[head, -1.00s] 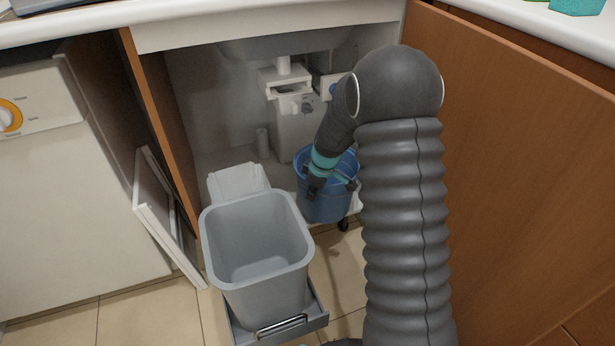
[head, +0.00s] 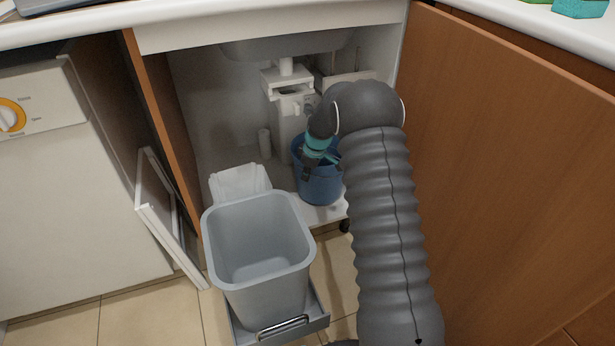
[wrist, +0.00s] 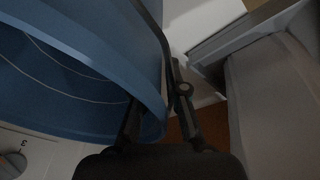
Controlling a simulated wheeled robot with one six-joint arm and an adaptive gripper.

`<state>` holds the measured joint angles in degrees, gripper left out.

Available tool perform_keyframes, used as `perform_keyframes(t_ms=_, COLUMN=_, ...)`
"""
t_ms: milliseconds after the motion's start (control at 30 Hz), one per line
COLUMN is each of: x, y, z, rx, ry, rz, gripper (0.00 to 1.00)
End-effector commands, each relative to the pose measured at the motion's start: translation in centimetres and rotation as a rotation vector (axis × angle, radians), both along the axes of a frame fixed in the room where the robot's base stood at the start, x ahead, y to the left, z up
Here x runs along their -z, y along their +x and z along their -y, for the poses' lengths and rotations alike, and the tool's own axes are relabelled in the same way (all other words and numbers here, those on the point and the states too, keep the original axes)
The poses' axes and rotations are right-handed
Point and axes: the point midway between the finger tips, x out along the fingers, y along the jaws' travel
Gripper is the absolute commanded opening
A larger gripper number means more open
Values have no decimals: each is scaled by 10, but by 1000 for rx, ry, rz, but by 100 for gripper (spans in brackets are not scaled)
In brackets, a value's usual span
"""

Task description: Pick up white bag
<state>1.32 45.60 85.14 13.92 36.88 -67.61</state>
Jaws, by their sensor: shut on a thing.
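A blue bucket (head: 318,187) is under the sink, at the right of the cabinet floor. My gripper (head: 324,165) is at its rim. In the wrist view my gripper (wrist: 157,108) is shut on the wall of the blue bucket (wrist: 85,55), one finger inside and one outside. I cannot tell whether the bucket touches the cabinet floor. A crumpled-looking white thing (head: 239,181), perhaps the white bag, is behind the grey bin, left of my gripper and apart from it. Its lower part is hidden by the bin.
The grey bin (head: 218,240) stands on a pulled-out tray in front of the cabinet. A white frame (head: 165,225) leans at the left. White pipework (head: 290,82) hangs above. The open wooden door (head: 505,150) bounds the right side.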

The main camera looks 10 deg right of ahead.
Motion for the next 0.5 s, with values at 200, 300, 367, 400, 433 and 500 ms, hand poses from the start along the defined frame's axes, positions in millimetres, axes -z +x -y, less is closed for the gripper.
perform_keyframes(t_ms=200, x=10, y=1, z=0, rx=0, ry=-1, rz=5, gripper=0)
perform_keyframes(t_ms=300, x=10, y=1, z=0, rx=0, ry=-1, rz=5, gripper=0)
perform_keyframes(t_ms=367, x=11, y=1, z=0, rx=0, ry=-1, rz=5, gripper=0)
perform_keyframes(t_ms=400, x=12, y=1, z=0, rx=0, ry=-1, rz=5, gripper=0)
perform_keyframes(t_ms=433, x=13, y=1, z=0, rx=0, ry=-1, rz=5, gripper=0)
perform_keyframes(t_ms=500, x=14, y=0, z=0, rx=0, ry=0, rz=2, gripper=17)
